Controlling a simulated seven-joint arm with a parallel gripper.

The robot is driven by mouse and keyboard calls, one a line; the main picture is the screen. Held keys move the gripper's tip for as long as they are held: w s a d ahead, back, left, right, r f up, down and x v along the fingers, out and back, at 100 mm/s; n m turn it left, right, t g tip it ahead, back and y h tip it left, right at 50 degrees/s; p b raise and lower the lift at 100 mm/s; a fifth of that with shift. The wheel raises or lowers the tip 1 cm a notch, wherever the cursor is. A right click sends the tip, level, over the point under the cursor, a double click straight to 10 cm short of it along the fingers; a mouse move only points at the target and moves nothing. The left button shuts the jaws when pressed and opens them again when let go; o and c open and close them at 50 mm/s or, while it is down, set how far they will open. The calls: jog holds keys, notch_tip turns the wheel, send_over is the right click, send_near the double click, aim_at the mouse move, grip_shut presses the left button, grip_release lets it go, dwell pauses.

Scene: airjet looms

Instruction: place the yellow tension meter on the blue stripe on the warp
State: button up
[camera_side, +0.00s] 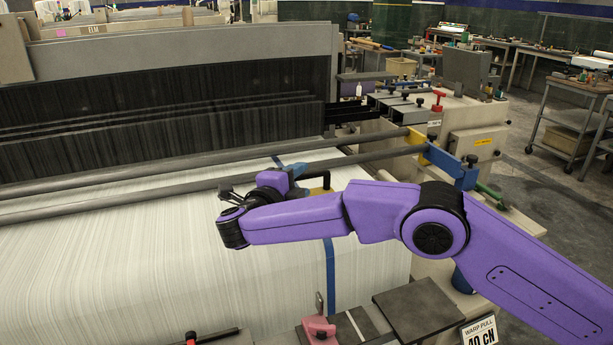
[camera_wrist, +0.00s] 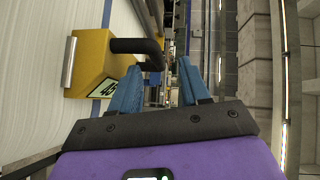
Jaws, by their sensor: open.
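The yellow tension meter (camera_wrist: 88,58) with a black bent handle (camera_wrist: 135,45) and a number label fills the left of the wrist view. In the side view, a little of its yellow body (camera_side: 318,191) shows behind my arm. The blue stripe (camera_side: 330,265) runs along the white warp (camera_side: 120,255). In the wrist view the stripe (camera_wrist: 107,12) shows above and below the meter, which appears to stand across it; its underside is hidden. My gripper (camera_wrist: 160,72) is open, its blue fingers either side of the handle's end, with no clear grip on it.
Two long dark bars (camera_side: 180,182) cross above the warp, close to my gripper. A yellow-and-blue bracket (camera_side: 450,165) stands at the right. A dark plate (camera_side: 418,308) and pink block (camera_side: 318,330) are at the front edge. Open warp lies to the left.

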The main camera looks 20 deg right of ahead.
jog(key=f+v, duration=0.1)
jog(key=v, duration=0.6)
jog(key=shift+r, duration=0.45)
jog(key=shift+s, duration=0.1)
jog(key=s+d+f+m+g+y, duration=0.2)
jog(key=s+d+m+g+y, duration=0.45)
jog(key=s+d+m, duration=0.75)
jog(key=s+d+f+m+g+y, duration=0.2)
jog(key=s+d+m, duration=0.7)
jog(key=s+m, duration=0.1)
jog(key=s+d+f+m+g+y, duration=0.2)
jog(key=s+d+f+m+y, duration=0.1)
jog(key=s+d+m, duration=0.7)
jog(key=s, duration=0.3)
jog(key=shift+d+g+y, duration=0.2)
jog(key=shift+g+y, duration=0.15)
